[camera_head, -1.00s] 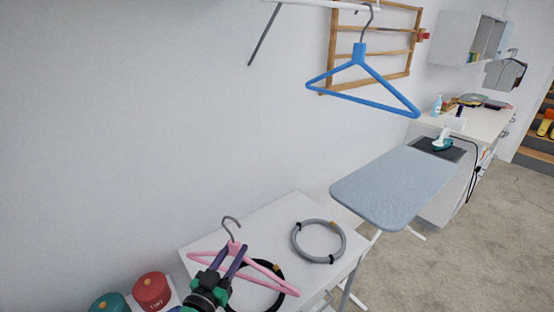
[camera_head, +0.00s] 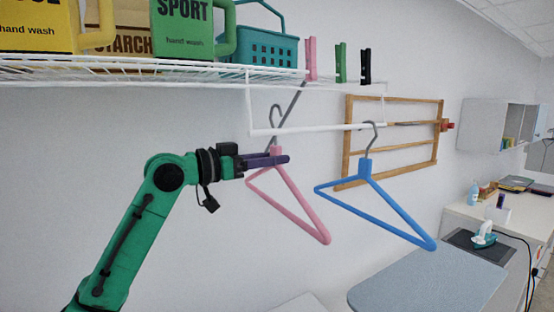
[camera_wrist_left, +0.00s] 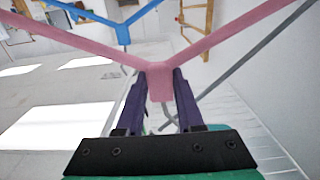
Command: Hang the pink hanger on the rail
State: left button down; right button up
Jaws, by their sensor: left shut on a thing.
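The pink hanger (camera_head: 292,204) is held upright in the air by its neck in my left gripper (camera_head: 282,159), which is shut on it. Its grey hook rises near the white rail (camera_head: 335,127), just below or beside it; I cannot tell whether they touch. A blue hanger (camera_head: 375,190) hangs on the rail to the right. The left wrist view shows the pink hanger's neck (camera_wrist_left: 159,80) between the purple fingers, with the blue hanger (camera_wrist_left: 122,34) beyond. The right gripper is not in view.
A white wire shelf (camera_head: 150,72) above the rail carries detergent boxes and a teal basket (camera_head: 262,52). Several clothespins (camera_head: 340,62) clip at its edge. A wooden rack (camera_head: 395,104) is on the wall behind. The ironing board (camera_head: 430,283) is below right.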

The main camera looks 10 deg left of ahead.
aim_at(293, 183)
pick_arm(q)
jog(key=s+d+f+b, duration=0.1)
jog(key=s+b, duration=0.1)
jog(key=s+d+f+b, duration=0.1)
jog(key=s+d+b, duration=0.1)
jog(key=b, duration=0.1)
jog(key=s+d+f+b, duration=0.1)
jog(key=s+d+b, duration=0.1)
jog(key=b, duration=0.1)
jog(key=shift+s, duration=0.35)
jog(key=shift+a, duration=0.1)
jog(key=shift+r, duration=0.1)
jog(key=shift+c, duration=2.3)
grip_release()
jog(key=shift+s, duration=0.1)
